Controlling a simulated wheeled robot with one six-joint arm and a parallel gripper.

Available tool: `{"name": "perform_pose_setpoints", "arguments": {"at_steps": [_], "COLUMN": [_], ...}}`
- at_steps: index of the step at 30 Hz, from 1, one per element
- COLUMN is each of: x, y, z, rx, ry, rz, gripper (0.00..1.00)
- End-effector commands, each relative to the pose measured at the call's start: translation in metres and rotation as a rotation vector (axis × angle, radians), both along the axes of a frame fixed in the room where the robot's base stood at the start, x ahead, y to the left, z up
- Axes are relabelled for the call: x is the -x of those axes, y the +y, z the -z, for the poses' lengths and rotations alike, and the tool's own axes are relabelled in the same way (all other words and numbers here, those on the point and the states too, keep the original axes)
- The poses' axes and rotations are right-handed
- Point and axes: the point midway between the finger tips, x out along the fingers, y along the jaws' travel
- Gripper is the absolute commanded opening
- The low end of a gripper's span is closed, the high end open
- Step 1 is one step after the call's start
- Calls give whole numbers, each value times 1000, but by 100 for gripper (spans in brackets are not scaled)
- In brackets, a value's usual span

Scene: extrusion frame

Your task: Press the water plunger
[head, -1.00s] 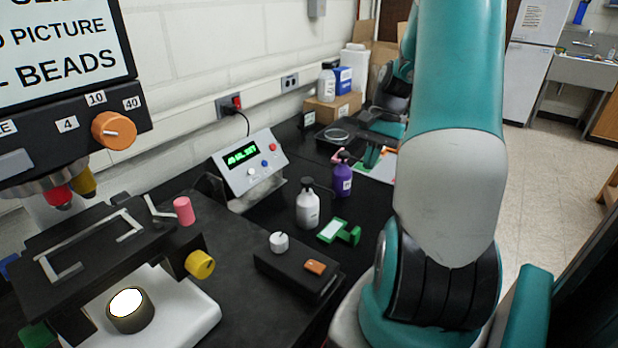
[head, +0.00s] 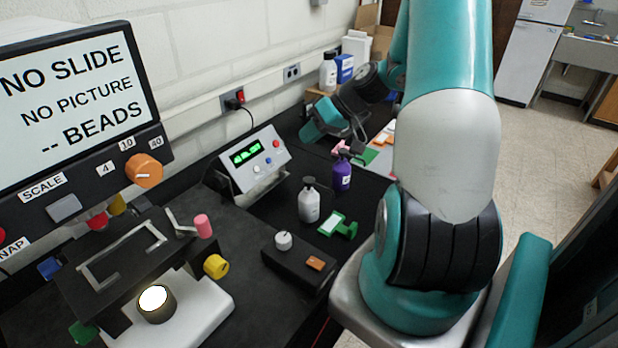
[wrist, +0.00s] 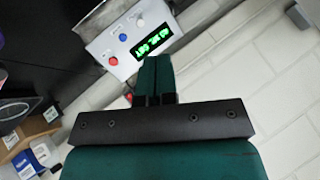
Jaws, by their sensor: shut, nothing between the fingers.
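Two pump bottles stand on the black bench in the head view. One is a white bottle (head: 309,204) with a dark pump top. The other is a purple bottle (head: 342,174) with a dark top and a pink piece showing just above it. I cannot read which one is for water. My gripper (wrist: 155,62) is shut and empty in the wrist view, its green fingers pointing toward the grey control box (wrist: 128,42). In the head view its teal body is above the back of the bench, behind and above the bottles, touching neither. Neither bottle is recognisable in the wrist view.
The control box (head: 255,160) with a green display stands left of the bottles. A green-framed holder (head: 337,224) and a black box with a white knob (head: 283,240) lie in front. A microscope (head: 120,262) fills the left. Boxes and bottles stand at the back wall.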

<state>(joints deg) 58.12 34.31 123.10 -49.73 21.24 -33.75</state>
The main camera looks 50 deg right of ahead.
Motion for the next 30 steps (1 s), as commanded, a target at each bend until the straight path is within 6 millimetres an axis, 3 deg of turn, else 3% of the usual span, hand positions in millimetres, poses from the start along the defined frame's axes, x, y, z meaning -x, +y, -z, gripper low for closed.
{"name": "perform_pose_setpoints", "arguments": {"at_steps": [8,24,30], "x": [0,0,0], "y": [0,0,0], "z": [11,81,89], "rx": [0,-1,0], "ry": [2,2,2], "rz": [1,1,0], "gripper": [0,0,0]}}
